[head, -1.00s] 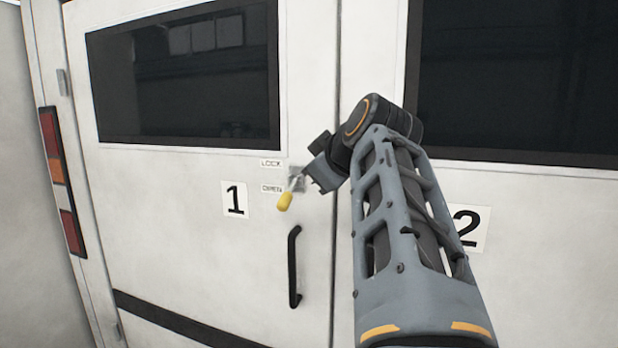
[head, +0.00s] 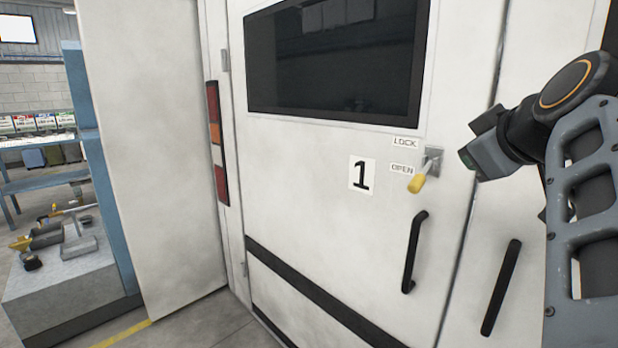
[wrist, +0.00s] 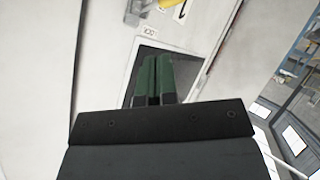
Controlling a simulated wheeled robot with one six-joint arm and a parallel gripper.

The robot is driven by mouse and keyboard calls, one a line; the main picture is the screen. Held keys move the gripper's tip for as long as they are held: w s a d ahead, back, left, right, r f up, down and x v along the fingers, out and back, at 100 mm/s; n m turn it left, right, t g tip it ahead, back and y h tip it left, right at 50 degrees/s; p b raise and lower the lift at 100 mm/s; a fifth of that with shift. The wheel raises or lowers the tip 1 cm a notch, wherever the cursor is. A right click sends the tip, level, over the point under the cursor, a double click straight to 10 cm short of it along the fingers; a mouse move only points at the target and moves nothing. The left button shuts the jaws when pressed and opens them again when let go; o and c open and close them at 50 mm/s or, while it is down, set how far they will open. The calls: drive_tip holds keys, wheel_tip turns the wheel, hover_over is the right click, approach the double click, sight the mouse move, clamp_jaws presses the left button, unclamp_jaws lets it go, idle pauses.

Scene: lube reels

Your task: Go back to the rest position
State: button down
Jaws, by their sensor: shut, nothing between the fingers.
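My gripper (wrist: 154,80) shows in the wrist view with its two green-tipped fingers close together and nothing between them. In the head view my gripper (head: 470,160) is at the right, in front of the white doors and just right of a yellow-tipped latch handle (head: 420,180). The handle slants down to the left beside the OPEN label (head: 402,169), below the LOCK label (head: 405,143). The gripper looks apart from the handle. Door 1 (head: 300,190) looks closed, with a dark window (head: 340,60).
Black pull handles (head: 414,252) and (head: 500,287) stick out from the doors. A red and orange light strip (head: 215,145) runs down the left frame. At the left are a grey block with tools (head: 60,280) and a blue shelf (head: 45,180). Floor shows at lower left.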

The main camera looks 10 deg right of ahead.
drive_tip(key=w+a+f+m+g+y+p, duration=0.2)
drive_tip(key=w+a+f+m+g+p, duration=0.15)
drive_tip(key=a+f+p, duration=0.55)
drive_tip(key=s+a+f+g+p, duration=0.2)
drive_tip(key=s+a+f, duration=0.1)
drive_tip(key=f, duration=0.4)
drive_tip(key=s+a+f+g+p, duration=0.3)
drive_tip(key=s+a+f, duration=0.1)
drive_tip(key=f, duration=0.4)
drive_tip(key=shift+s+a+f+m, duration=0.15)
drive_tip(key=shift+s+m, duration=0.1)
drive_tip(key=shift+m, duration=0.2)
drive_tip(key=c, duration=1.8)
unclamp_jaws()
